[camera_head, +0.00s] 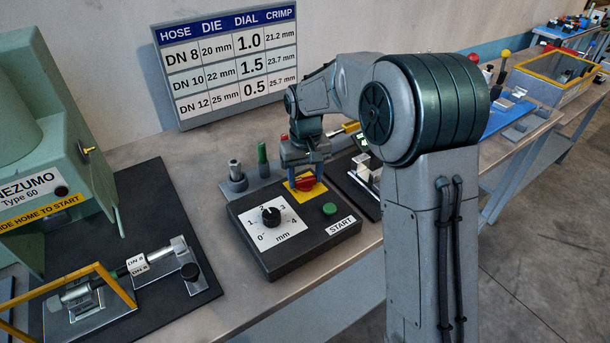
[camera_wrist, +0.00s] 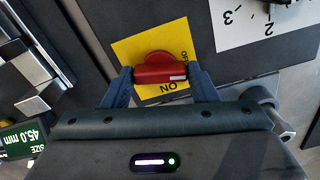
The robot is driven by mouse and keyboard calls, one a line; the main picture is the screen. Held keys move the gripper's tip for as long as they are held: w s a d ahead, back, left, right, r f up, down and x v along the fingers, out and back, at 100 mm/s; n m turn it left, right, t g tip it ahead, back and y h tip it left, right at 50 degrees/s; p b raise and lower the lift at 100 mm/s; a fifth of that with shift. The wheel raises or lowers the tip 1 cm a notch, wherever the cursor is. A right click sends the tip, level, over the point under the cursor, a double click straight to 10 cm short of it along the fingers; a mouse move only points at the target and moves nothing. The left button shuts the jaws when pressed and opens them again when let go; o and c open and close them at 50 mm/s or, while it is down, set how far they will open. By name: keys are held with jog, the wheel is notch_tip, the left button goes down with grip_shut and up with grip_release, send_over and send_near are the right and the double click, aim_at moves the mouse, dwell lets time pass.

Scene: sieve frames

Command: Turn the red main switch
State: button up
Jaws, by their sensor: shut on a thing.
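The red main switch (camera_head: 305,183) sits on a yellow plate (camera_head: 312,192) at the back of a dark control box (camera_head: 270,255). In the wrist view the red switch (camera_wrist: 160,68) has a round base with a bar handle across it, on the yellow plate (camera_wrist: 128,50) with the letters "ON" beside it. My gripper (camera_wrist: 160,78) comes down from above, with one finger at each end of the bar, and is shut on it. In the head view my gripper (camera_head: 304,172) hides part of the switch.
The box also has a black dial (camera_head: 271,216) and a green START button (camera_head: 329,209). Several upright tools (camera_head: 262,158) stand behind it. A green machine (camera_head: 50,150) is at the left. A sign with a table (camera_head: 228,62) stands at the wall.

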aim_at(305, 178)
jog(key=shift+r+n, duration=0.1)
jog(key=shift+n, duration=1.2)
jog(key=o, duration=1)
notch_tip(305, 178, up, 14)
jog(key=shift+f, duration=0.1)
